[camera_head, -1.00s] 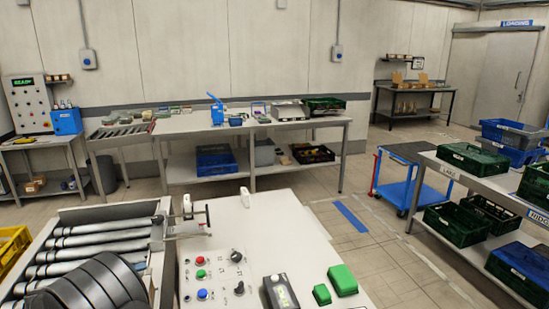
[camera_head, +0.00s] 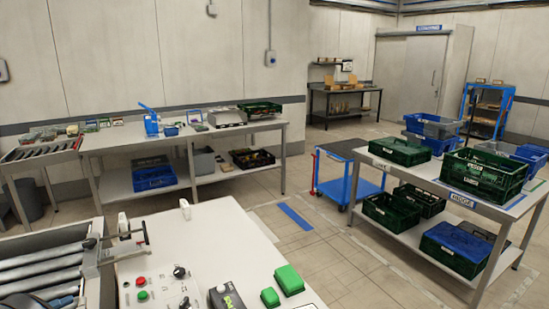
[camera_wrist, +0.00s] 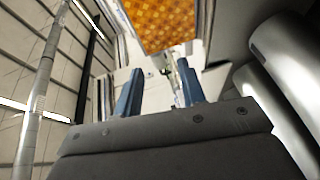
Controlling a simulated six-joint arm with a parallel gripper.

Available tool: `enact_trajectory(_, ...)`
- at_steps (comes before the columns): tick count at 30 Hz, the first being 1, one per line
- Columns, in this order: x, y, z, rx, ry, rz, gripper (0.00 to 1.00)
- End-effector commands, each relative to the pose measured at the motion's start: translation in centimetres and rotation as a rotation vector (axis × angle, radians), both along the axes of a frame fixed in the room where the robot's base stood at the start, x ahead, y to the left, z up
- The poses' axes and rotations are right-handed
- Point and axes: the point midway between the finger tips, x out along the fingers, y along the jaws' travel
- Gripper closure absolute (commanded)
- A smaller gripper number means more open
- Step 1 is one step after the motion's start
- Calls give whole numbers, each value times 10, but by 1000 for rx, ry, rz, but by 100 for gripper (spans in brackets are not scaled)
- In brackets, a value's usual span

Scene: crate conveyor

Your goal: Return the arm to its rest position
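My gripper (camera_wrist: 158,75) shows in the wrist view with its two blue-grey fingers apart and nothing seen between them. It is open. Behind the fingers is a pale surface with small dark parts, too blurred to name. In the head view my gripper cannot be made out.
A roller conveyor (camera_head: 45,262) is at lower left, beside a pale control panel (camera_head: 200,245) with buttons and green blocks. A blue trolley (camera_head: 345,187) stands mid-floor. Green crates (camera_head: 483,172) fill a right-hand table. An orange patterned surface (camera_wrist: 160,22) shows in the wrist view.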

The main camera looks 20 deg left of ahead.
Motion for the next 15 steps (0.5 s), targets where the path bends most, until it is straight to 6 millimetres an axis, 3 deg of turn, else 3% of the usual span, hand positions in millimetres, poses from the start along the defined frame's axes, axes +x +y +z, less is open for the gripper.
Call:
enact_trajectory(8, -54, 22, 8, 4, 0, 4, 63)
enact_trajectory(15, -4, 1, 3, 0, 1, -4, 63)
